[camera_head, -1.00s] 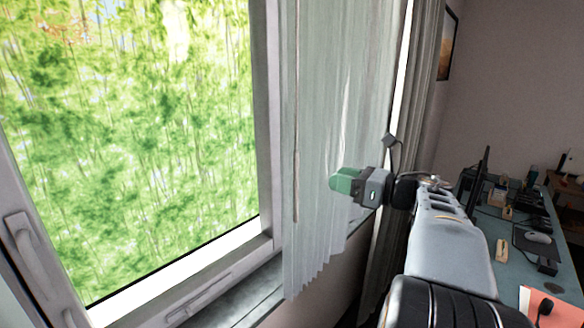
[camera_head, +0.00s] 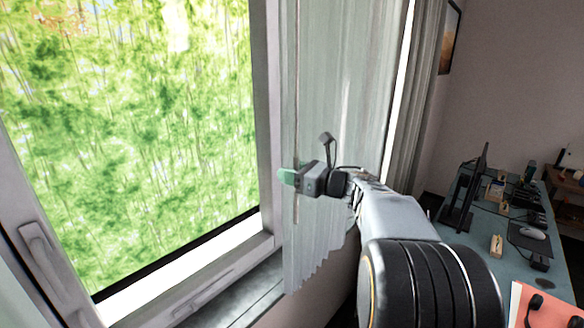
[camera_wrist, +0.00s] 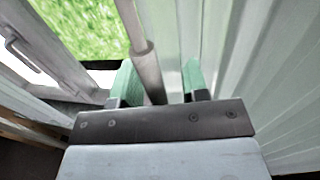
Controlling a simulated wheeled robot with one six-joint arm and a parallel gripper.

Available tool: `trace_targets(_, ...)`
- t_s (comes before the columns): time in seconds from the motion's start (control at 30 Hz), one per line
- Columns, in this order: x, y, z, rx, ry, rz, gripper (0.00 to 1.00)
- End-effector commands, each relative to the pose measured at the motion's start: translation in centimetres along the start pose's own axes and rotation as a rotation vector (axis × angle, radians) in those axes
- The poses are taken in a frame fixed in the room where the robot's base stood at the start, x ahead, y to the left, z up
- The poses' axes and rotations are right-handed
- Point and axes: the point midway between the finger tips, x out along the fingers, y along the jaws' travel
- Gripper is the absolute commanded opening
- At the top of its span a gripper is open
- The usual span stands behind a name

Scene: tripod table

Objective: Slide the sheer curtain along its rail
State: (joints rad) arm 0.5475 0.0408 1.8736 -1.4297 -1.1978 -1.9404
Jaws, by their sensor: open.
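The pale sheer curtain (camera_head: 335,90) hangs in vertical folds over the right part of the window. A thin rod (camera_head: 297,110) hangs along the curtain's left edge. My gripper (camera_head: 289,178) is at the lower part of this rod. In the wrist view the green fingers (camera_wrist: 159,77) are apart, and the rod (camera_wrist: 146,62) runs between them, closer to the left finger. Curtain folds (camera_wrist: 235,55) lie beyond and to the right of the fingers. Whether a finger touches the rod or cloth, I cannot tell. The rail is out of view.
The window frame (camera_head: 264,100) and its handle (camera_head: 42,250) are at the left, with a sill (camera_head: 225,300) below. A grey curtain (camera_head: 415,100) hangs at the right. A desk (camera_head: 490,220) with a monitor and small items stands at the right.

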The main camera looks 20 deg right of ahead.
Motion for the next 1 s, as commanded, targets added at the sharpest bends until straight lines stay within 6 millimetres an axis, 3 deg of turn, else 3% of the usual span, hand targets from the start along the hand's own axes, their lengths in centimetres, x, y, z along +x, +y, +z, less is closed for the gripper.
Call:
trace_targets(0.4, 0.52, -0.03, -0.02, -0.001, 0.001, -0.001, 0.41)
trace_targets(0.83, 0.49, -0.03, -0.01, -0.001, 0.000, -0.001, 0.00)
trace_targets(1.0, 0.49, -0.03, -0.01, -0.001, 0.000, -0.001, 0.00)
